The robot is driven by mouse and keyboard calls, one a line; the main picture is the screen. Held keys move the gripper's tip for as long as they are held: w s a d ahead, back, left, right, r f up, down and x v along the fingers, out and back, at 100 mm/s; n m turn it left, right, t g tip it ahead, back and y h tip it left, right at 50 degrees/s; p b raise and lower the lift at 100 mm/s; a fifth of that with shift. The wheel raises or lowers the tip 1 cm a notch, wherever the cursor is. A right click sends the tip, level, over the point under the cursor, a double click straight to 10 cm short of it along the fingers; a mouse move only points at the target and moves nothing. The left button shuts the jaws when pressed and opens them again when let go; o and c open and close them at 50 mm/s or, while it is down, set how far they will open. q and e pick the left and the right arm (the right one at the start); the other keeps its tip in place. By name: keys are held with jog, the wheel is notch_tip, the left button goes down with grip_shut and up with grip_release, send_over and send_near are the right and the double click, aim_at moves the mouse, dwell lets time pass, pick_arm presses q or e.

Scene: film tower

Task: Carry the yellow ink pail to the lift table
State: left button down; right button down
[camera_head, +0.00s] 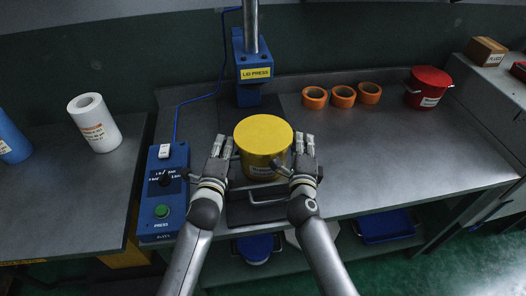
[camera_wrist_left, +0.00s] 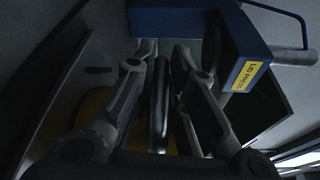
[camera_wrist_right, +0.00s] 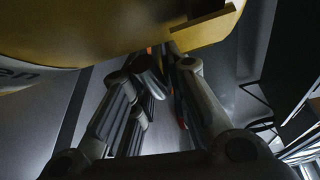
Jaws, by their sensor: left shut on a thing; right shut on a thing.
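The yellow ink pail (camera_head: 262,140), with its yellow lid on, is upright at the front of the grey bench, just before the blue lid press. My left gripper (camera_head: 218,146) is at its left side and my right gripper (camera_head: 305,146) at its right side. Both are shut on its side grips, which the fingers mostly hide. In the right wrist view the pail wall (camera_wrist_right: 140,25) with part of a label fills the top. The left wrist view is dark. Whether the pail touches the surface below is unclear. I cannot identify the lift table for certain.
The blue lid press (camera_head: 250,75) stands behind the pail. A blue control box (camera_head: 163,195) lies close left. Orange rolls (camera_head: 342,96) and a red pail (camera_head: 427,88) stand at the back right. A white roll (camera_head: 95,122) is on the left table (camera_head: 60,190). The bench's right front is clear.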

pick_arm(q)
jog(key=shift+r, duration=0.1)
pick_arm(e)
jog(key=shift+r, duration=0.2)
